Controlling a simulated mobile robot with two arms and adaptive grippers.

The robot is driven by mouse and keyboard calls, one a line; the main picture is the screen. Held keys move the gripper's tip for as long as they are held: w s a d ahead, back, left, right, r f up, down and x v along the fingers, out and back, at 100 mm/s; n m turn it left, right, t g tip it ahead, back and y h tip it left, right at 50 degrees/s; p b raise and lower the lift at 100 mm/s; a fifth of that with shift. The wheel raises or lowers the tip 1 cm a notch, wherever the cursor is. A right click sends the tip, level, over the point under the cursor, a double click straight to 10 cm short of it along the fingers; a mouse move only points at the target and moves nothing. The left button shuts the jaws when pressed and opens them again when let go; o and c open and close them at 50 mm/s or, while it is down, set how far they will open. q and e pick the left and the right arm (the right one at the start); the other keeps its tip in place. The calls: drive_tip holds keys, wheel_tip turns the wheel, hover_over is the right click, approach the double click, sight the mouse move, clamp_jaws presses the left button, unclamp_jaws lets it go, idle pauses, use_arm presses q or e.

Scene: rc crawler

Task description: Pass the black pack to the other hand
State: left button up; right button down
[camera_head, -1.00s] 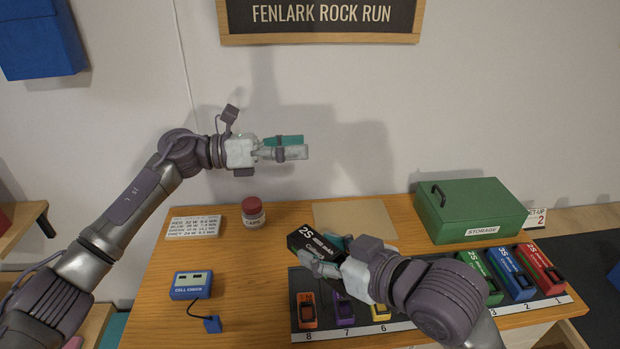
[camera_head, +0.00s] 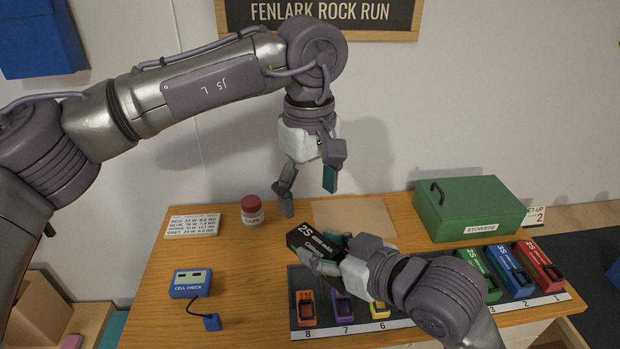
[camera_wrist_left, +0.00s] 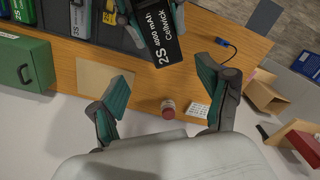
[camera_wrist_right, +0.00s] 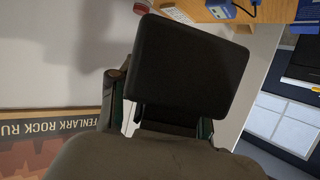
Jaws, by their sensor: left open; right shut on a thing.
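The black pack (camera_head: 308,240) is marked 2S and is held above the table by my right gripper (camera_head: 332,257), which is shut on it. In the right wrist view the pack (camera_wrist_right: 193,66) fills the middle between the fingers. Its labelled face shows in the left wrist view (camera_wrist_left: 158,38). My left gripper (camera_head: 308,196) is open and empty, pointing down above and behind the pack in the head view. In the left wrist view its fingers (camera_wrist_left: 165,98) are wide apart, and the pack is beyond their tips, not touching them.
The wooden table (camera_head: 165,255) holds a blue cell checker (camera_head: 190,284), a red-lidded jar (camera_head: 252,211), a green storage box (camera_head: 470,208) and a flat tan mat (camera_head: 365,217). A numbered black rack (camera_head: 362,309) with several coloured packs runs along the front.

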sight(309, 232)
use_arm(q)
wheel_tip(309, 232, down, 10)
drive_tip(key=shift+r, duration=0.2)
clamp_jaws()
use_arm(e)
drive_tip(key=shift+s+a+r, duration=0.1)
drive_tip(key=shift+a+r, duration=0.05)
drive_tip(key=shift+c, duration=2.1)
unclamp_jaws()
